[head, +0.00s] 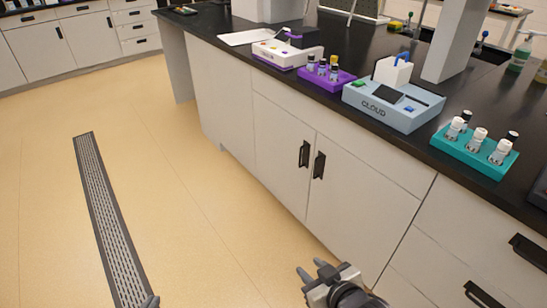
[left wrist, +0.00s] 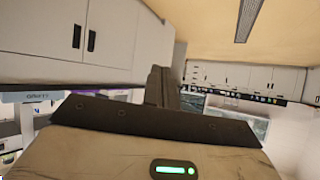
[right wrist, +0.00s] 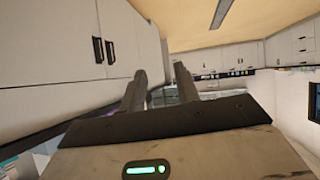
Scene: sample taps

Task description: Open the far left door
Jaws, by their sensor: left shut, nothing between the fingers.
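Two pale cabinet doors stand side by side under the black bench, both shut. The left door (head: 279,147) has a black vertical handle (head: 304,154) at its right edge. The right door (head: 350,205) has a similar handle (head: 319,165) at its left edge. Both handles also show in the left wrist view (left wrist: 76,37) and the right wrist view (right wrist: 98,50). My left gripper (head: 151,301) barely shows at the bottom edge, over the floor; its fingers (left wrist: 161,86) are together and empty. My right gripper (head: 312,268) is open and empty, in front of the right door and below the handles.
The black benchtop (head: 225,22) carries a purple vial rack (head: 325,80), a blue-grey device (head: 393,105) and a teal rack (head: 474,150). Drawers with black handles (head: 528,252) lie at the right. A floor grate (head: 108,215) runs along the open floor at left.

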